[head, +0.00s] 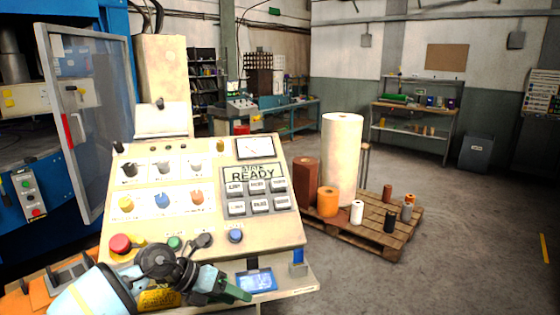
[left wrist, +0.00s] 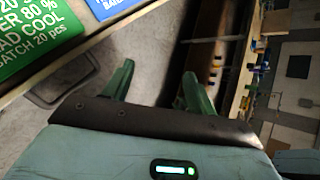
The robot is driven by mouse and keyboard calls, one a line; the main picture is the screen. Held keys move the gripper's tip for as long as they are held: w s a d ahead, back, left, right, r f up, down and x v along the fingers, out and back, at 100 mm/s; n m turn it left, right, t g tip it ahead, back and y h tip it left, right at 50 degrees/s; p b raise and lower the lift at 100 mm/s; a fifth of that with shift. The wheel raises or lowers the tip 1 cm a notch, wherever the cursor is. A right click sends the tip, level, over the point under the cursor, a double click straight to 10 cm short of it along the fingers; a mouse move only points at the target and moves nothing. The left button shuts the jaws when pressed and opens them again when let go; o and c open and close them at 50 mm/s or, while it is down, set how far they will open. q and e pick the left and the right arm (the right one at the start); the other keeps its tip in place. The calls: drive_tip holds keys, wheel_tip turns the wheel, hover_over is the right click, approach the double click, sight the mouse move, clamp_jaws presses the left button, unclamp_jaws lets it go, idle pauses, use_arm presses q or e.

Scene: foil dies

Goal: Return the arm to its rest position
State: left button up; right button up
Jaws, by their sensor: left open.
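My left arm (head: 165,275) comes in low from the left, in front of the console. My left gripper (head: 236,292) is at the console's lower ledge, left of a blue card. In the left wrist view the two green fingers of my left gripper (left wrist: 158,82) stand apart with nothing between them. My right gripper is out of view.
The blue card (head: 257,281) lies on the ledge; green (left wrist: 38,35) and blue cards show in the left wrist view. A blue press with a clear door (head: 90,120) stands left. A pallet (head: 340,235) with rolls stands right. Floor (head: 460,240) beyond is clear.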

use_arm(q)
drive_tip(key=s+d+f+n+t+h, duration=0.3)
drive_tip(key=s+d+n+t+h, duration=0.5)
drive_tip(key=n, duration=0.4)
drive_tip(key=s+a+f+n+t+y, duration=0.2)
drive_tip(key=s+a+f+n+y, duration=0.4)
drive_tip(key=n, duration=0.4)
drive_tip(key=s+a+f+n+t+y, duration=0.3)
drive_tip(key=s+a+f+n+y, duration=0.15)
drive_tip(key=f+n+y, duration=0.35)
drive_tip(key=s+a+f+n+g+y, duration=0.1)
drive_tip(key=s+a+f+n+g, duration=0.1)
drive_tip(key=s, duration=0.5)
drive_tip(key=s+a+f+n+g, duration=0.3)
drive_tip(key=s+a+f+n, duration=0.2)
drive_tip(key=s+f+n, duration=0.1)
drive_tip(key=shift+s+a+f+g+y, duration=0.15)
drive_tip(key=shift+s+f+g+y, duration=0.2)
drive_tip(key=shift+s+f, duration=0.3)
drive_tip(key=shift+r, duration=0.15)
